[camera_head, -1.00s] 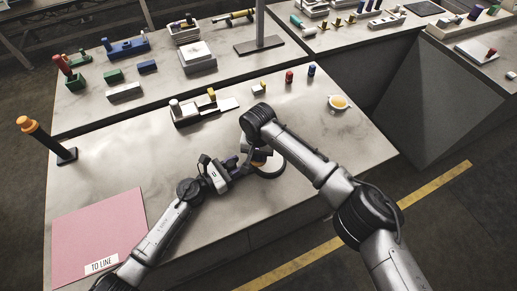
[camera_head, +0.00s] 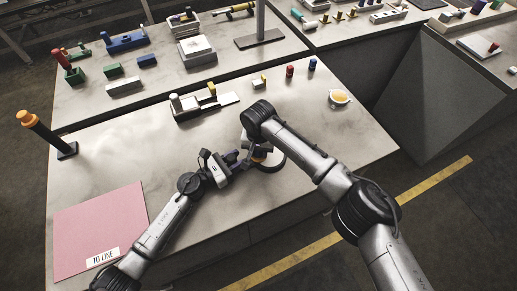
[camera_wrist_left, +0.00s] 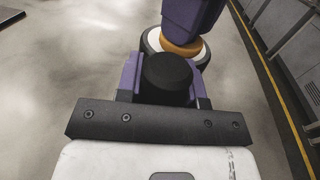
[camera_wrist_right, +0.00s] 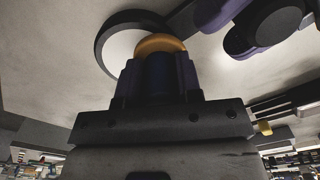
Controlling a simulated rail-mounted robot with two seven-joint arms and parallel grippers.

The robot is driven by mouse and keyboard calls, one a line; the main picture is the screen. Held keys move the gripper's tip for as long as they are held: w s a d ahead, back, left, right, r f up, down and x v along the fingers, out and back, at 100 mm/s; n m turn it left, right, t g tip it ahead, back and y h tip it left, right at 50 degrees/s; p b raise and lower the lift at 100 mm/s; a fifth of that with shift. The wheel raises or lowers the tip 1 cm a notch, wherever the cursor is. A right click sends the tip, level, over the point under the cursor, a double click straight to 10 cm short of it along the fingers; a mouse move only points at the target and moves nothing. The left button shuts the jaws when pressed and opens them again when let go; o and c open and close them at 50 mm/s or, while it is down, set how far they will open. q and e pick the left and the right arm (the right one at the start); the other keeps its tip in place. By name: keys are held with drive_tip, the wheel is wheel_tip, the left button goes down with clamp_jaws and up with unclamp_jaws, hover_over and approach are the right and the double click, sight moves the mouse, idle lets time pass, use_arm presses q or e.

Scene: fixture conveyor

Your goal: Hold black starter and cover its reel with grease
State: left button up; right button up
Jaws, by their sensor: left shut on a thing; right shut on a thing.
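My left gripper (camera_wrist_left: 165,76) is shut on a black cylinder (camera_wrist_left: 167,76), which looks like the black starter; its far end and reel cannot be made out. My right gripper (camera_wrist_right: 158,78) is shut on a dark blue piece (camera_wrist_right: 159,78) with an orange-yellow end (camera_wrist_right: 160,44). That orange end (camera_wrist_left: 183,47) also shows just beyond the left fingers, over a round white disc with a dark rim (camera_wrist_left: 151,40). The two grippers are close together above the near table; contact between the held pieces cannot be told. In the head view my right arm partly covers them.
A white cup of yellow-orange stuff (camera_head: 339,97) stands at the right of the table. Red (camera_head: 290,71) and blue (camera_head: 312,64) cylinders and a white fixture (camera_head: 190,108) stand behind. A pink mat (camera_head: 98,235) and orange-topped post (camera_head: 45,135) are left. The left-middle table is clear.

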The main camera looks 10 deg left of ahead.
drive_tip(key=shift+f, duration=1)
drive_tip(key=shift+w+d, duration=0.1)
drive_tip(key=shift+d, duration=0.05)
drive_tip(key=shift+w+d+f, duration=0.1)
drive_tip(key=shift+w+d, duration=0.55)
drive_tip(key=shift+d, duration=0.5)
drive_tip(key=shift+w+d+r, duration=0.1)
drive_tip(key=shift+w+d, duration=0.5)
drive_tip(key=shift+d, duration=0.6)
drive_tip(key=shift+w+d+f, duration=0.1)
drive_tip(key=shift+w+d, duration=0.55)
drive_tip(key=shift+d, duration=0.5)
